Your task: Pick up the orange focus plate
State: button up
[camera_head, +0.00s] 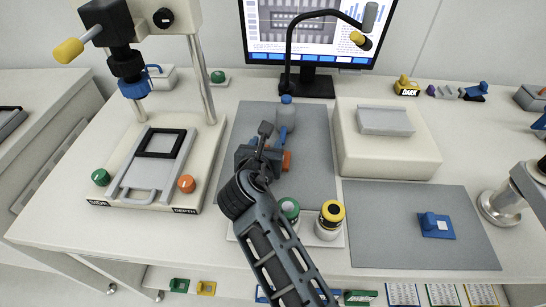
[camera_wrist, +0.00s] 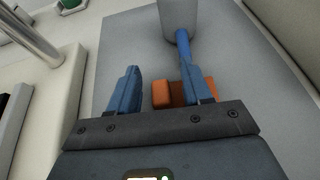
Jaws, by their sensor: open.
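The orange focus plate (camera_head: 287,161) lies on the grey mat, partly hidden by my gripper (camera_head: 262,153) in the head view. In the wrist view, my gripper (camera_wrist: 156,70) is open, with blue fingers. The orange focus plate (camera_wrist: 162,94) shows between the fingers, nearer the right one. That right finger covers part of it, and more orange shows on its far side. My gripper is low and close to the plate; whether they touch I cannot tell.
A grey bottle with a blue cap (camera_head: 285,115) stands just beyond the gripper; it also shows in the wrist view (camera_wrist: 178,15). Green-topped (camera_head: 289,209) and yellow-topped (camera_head: 330,220) jars stand in front. A microscope stand (camera_head: 206,150) is left and a cream box (camera_head: 385,155) right.

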grip_shut()
dwell(0.3)
